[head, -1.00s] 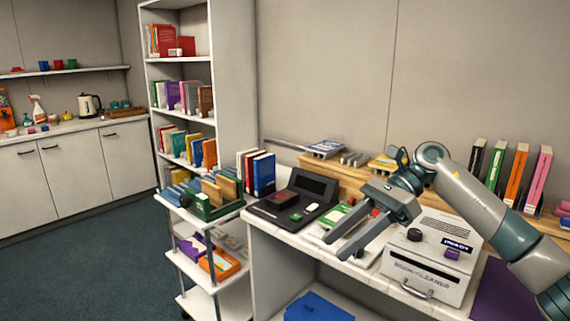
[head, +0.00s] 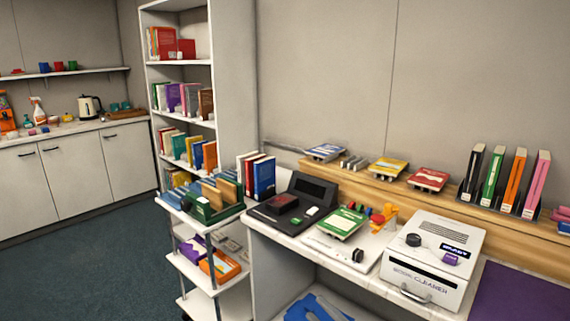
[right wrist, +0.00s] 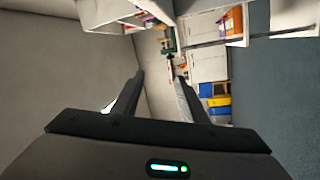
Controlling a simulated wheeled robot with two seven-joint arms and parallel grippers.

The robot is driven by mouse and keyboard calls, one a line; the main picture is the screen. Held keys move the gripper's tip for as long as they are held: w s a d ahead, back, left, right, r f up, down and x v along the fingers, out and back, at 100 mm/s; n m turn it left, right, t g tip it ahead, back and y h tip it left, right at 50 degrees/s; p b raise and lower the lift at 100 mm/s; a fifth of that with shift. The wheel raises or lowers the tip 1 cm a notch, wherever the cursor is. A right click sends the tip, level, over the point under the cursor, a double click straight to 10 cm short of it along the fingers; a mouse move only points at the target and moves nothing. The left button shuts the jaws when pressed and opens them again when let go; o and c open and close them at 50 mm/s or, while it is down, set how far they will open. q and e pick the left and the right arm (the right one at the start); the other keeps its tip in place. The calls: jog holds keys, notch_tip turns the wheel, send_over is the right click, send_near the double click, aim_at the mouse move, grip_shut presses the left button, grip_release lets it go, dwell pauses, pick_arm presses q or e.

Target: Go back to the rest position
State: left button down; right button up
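The rest of my right arm is out of the head view. My left gripper is in neither view.
The counter holds a white book cleaner (head: 433,260), a green book (head: 342,223) on a white device and a black device (head: 290,200). A cart (head: 193,217) with books stands left of it. Open floor (head: 85,262) lies at the left.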

jog(key=s+d+f+m+g+h, duration=0.1)
jog(key=s+d+f+m+h, duration=0.25)
jog(key=f, duration=0.65)
jog(key=s+d+f+m+g+h, duration=0.1)
jog(key=s+f+m+h, duration=0.2)
jog(key=s+f+m, duration=0.35)
jog(key=s+d+f+m+g+h, duration=0.1)
jog(key=s+d+f+m+h, duration=0.35)
jog(key=f, duration=0.85)
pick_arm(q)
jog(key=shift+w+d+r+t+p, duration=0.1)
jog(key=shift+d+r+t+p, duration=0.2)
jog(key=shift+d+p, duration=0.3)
pick_arm(e)
jog(key=s+f+m+g, duration=0.1)
jog(key=s+f+g, duration=0.1)
jog(key=s+f, duration=0.3)
jog(key=s+f+m+g, duration=0.2)
jog(key=s+f, duration=0.3)
jog(key=s, duration=0.9)
jog(key=s+f+m+g, duration=0.1)
jog(key=s+f+g, duration=0.2)
jog(key=s, duration=0.7)
notch_tip(320, 180, down, 2)
jog(key=shift+d+f+m+h, duration=0.2)
jog(key=shift+f+m+h, duration=0.05)
jog(key=shift+m+h, duration=0.1)
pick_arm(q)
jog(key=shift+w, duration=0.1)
